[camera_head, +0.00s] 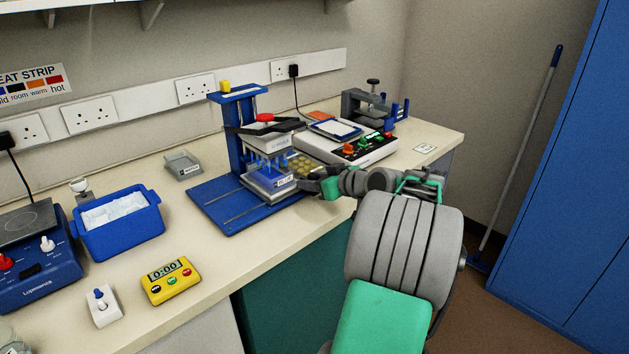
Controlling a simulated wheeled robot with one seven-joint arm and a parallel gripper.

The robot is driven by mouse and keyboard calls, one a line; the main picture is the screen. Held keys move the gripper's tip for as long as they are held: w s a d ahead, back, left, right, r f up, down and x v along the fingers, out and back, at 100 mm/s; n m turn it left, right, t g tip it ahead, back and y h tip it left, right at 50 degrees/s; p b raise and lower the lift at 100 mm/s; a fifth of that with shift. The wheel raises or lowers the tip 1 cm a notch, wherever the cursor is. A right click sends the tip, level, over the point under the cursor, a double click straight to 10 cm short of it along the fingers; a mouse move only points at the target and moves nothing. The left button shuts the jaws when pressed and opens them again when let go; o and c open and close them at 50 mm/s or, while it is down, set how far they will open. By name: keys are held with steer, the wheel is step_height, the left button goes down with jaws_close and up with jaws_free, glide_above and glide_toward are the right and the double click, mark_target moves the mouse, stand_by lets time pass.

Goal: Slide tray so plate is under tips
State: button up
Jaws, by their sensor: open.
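The pipetting stand has a blue upright and a blue base (222,208) with slide rails. Its head (288,140) carries a row of blue tips (262,162) pointing down. The tray (272,194) sits on the base below the head, with a small white label on its front. A blue plate (258,181) lies on the tray's left part, close below the tips. A yellowish plate with wells (301,165) shows to its right. My gripper (314,182) is open at the tray's right front end. My fingers are small here, and I cannot tell whether they touch the tray.
A white device with coloured knobs (352,149) stands behind my gripper. A blue ice tub (118,222), a yellow timer (171,281), a grey dish (183,165) and a blue device (35,265) are to the left. The bench front (235,257) is clear.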

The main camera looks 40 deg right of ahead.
steer(key=shift+c, duration=0.3)
jaws_close()
stand_by(1.0)
